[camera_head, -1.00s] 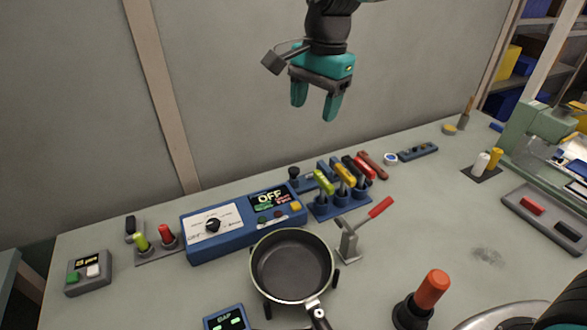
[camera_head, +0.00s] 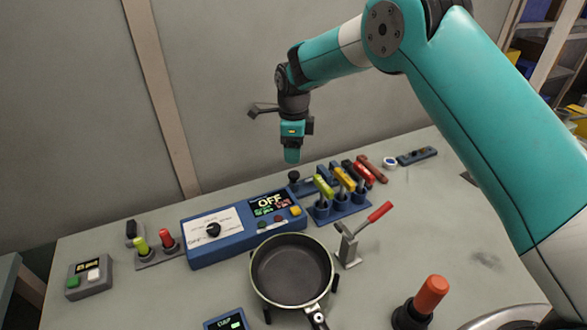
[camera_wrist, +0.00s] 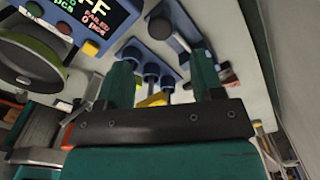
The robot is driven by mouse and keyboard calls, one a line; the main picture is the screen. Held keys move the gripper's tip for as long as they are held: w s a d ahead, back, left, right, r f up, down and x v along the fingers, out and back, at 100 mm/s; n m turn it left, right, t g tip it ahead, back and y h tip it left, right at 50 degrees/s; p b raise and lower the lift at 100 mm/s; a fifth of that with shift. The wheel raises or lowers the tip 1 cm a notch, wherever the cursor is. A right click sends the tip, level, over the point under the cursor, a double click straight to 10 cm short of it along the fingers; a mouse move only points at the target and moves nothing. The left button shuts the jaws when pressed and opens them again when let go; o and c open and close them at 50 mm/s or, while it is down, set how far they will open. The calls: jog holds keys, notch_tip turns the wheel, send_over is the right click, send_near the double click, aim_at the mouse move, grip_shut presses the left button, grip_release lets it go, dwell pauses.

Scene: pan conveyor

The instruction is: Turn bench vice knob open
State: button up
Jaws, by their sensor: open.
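A small blue bench vice with a black knob (camera_head: 294,176) stands behind the blue control box, near the wall side of the bench. The knob also shows at the top of the wrist view (camera_wrist: 159,27), with the vice's dark bar and blue body (camera_wrist: 182,38) beside it. My gripper (camera_head: 291,157) hangs in the air just above the knob in the head view, fingers pointing down. In the wrist view its two teal fingers (camera_wrist: 162,72) are apart with nothing between them. The knob lies beyond the fingertips, not touched. How far the vice jaws are open cannot be told.
The blue control box (camera_head: 225,243) reading OFF lies left of the vice. A blue holder (camera_head: 345,209) with several coloured-handled tools stands close on its right. A pan (camera_head: 290,270) and a red-handled lever clamp (camera_head: 348,246) are in front. My arm covers the right side.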

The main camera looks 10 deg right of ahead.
aim_at(294, 174)
notch_tip(294, 174, down, 8)
jog(key=shift+r+p, duration=0.15)
jog(key=shift+p, duration=0.4)
jog(key=c, duration=0.9)
